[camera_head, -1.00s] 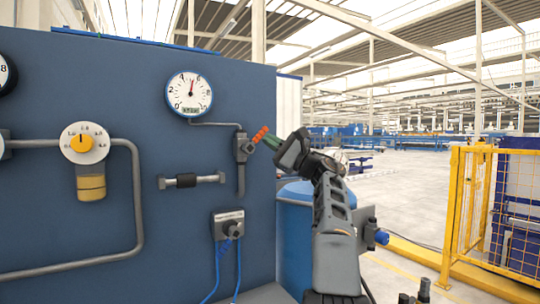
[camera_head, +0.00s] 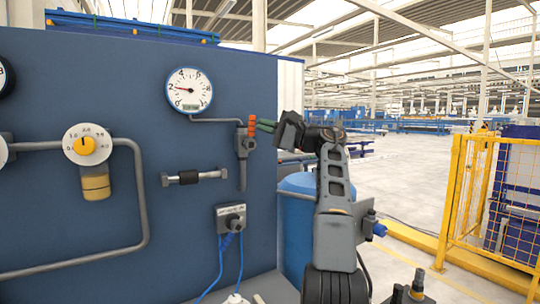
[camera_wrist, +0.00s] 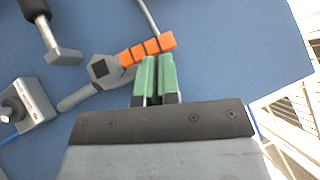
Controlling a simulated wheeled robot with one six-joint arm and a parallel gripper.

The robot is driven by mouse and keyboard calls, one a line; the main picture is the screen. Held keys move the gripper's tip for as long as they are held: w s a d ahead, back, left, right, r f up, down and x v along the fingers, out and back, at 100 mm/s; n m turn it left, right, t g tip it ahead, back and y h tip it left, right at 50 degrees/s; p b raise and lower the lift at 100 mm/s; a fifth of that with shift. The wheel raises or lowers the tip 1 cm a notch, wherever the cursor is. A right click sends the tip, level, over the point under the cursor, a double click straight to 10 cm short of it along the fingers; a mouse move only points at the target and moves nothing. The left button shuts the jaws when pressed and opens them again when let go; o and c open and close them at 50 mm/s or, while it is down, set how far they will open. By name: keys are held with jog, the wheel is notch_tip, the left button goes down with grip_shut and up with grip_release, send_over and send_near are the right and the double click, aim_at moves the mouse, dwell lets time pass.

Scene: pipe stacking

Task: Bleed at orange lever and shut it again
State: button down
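The orange lever (camera_head: 252,129) stands nearly upright on the grey valve (camera_head: 243,146) on the blue panel, roughly in line with the pipe below. In the wrist view the orange lever (camera_wrist: 147,49) runs up and right from the valve body (camera_wrist: 103,69). My gripper (camera_head: 260,126) is at the lever's right side. In the wrist view its green fingers (camera_wrist: 157,60) lie close together with nothing seen between them, tips at the lever's edge. Contact is not certain. The round gauge (camera_head: 190,91) above has its red needle pointing left.
A dial regulator (camera_head: 87,145) with a yellow knob and a bent grey pipe are on the panel's left. A short horizontal bar (camera_head: 194,177) and a socket with blue cables (camera_head: 230,219) sit below the valve. A blue barrel (camera_head: 297,225) stands beside the panel; a yellow fence (camera_head: 490,200) is at right.

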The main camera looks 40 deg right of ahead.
jog(key=shift+a+r, duration=0.4)
jog(key=shift+a, duration=0.05)
dwell(1.2)
jog(key=shift+d, duration=0.1)
dwell(0.4)
jog(key=shift+d+r+p, duration=0.1)
jog(key=shift+d+p, duration=0.15)
jog(key=shift+p, duration=0.15)
jog(key=s+d+p, duration=0.2)
jog(key=s+d, duration=0.6)
jog(key=d, duration=0.1)
jog(key=shift+s+d+f+p, duration=0.2)
jog(key=shift+d+f+p, duration=0.1)
jog(key=shift+p, duration=0.1)
